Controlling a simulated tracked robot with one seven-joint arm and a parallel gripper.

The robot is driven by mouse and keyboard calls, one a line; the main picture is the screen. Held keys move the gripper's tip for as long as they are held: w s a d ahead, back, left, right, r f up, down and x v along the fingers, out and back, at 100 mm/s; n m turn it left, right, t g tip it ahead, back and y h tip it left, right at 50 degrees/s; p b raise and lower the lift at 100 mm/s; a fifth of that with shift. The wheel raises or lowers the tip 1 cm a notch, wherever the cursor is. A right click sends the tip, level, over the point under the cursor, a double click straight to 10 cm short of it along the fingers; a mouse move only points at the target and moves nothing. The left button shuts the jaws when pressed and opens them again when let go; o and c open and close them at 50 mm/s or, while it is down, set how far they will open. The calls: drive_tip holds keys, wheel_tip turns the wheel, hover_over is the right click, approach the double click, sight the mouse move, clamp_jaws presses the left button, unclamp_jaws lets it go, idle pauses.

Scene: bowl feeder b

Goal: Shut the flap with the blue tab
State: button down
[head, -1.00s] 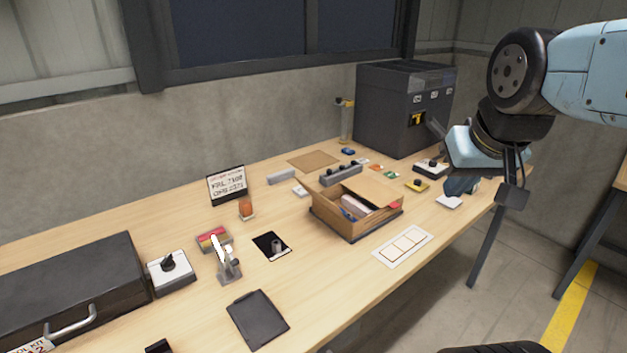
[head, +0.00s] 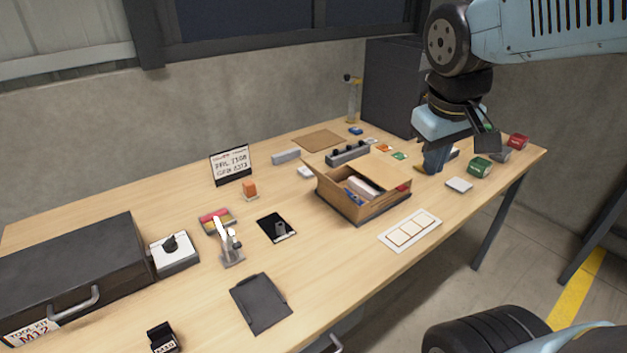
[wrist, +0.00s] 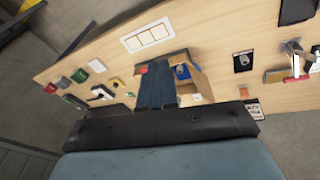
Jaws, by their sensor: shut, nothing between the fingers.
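An open cardboard box (head: 340,203) stands on the bench right of the middle. Another flap (head: 307,167) sticks out at the left. My gripper (head: 432,168) is shut and empty, pointing down right of the box. In the wrist view its shut fingers (wrist: 156,68) cover part of the box (wrist: 197,78).
A white panel with pale squares (head: 410,231) lies in front of the box. A grey block with black knobs (head: 348,153) lies behind it.

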drive_tip(key=w+a+f+n+g+h, duration=0.2)
drive_tip(key=w+a+f+n+h, duration=0.2)
drive_tip(key=w+n, duration=0.2)
drive_tip(key=n+t+h, duration=0.8)
drive_tip(key=n, duration=0.7)
approach(326, 179)
drive_tip(key=x, duration=0.5)
drive_tip(key=shift+d+r, duration=0.1)
drive_tip(key=shift+d, duration=0.2)
